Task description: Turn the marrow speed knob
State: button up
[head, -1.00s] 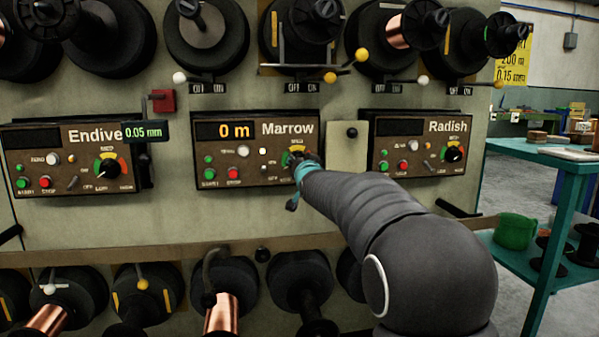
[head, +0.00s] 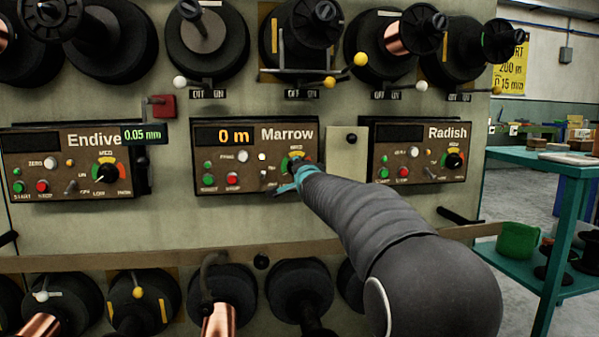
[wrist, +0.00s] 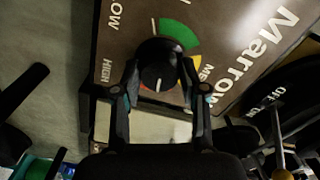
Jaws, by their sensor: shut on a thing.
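The Marrow panel (head: 215,165) is brown with an orange "0 m" display, in the middle of the head view. Its speed knob is mostly hidden there by my gripper (head: 297,168); some of the coloured dial arc shows. In the wrist view the black round knob (wrist: 160,63) sits between the two fingers of my gripper (wrist: 160,70), which are shut on its sides. Its white pointer line points down in the wrist view, at the red part of the arc, between MED and HIGH. The green arc is at the upper right.
The Endive panel (head: 75,160) is to the left and the Radish panel (head: 415,155) to the right. Black spools (head: 205,45) stick out above and below the panels. A teal table (head: 540,155) stands at the far right.

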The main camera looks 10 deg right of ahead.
jog(key=shift+m, duration=0.3)
jog(key=o, duration=1.1)
jog(key=shift+o, duration=0.2)
jog(key=shift+s, duration=0.1)
jog(key=s, duration=1.2)
jog(key=shift+w, duration=0.1)
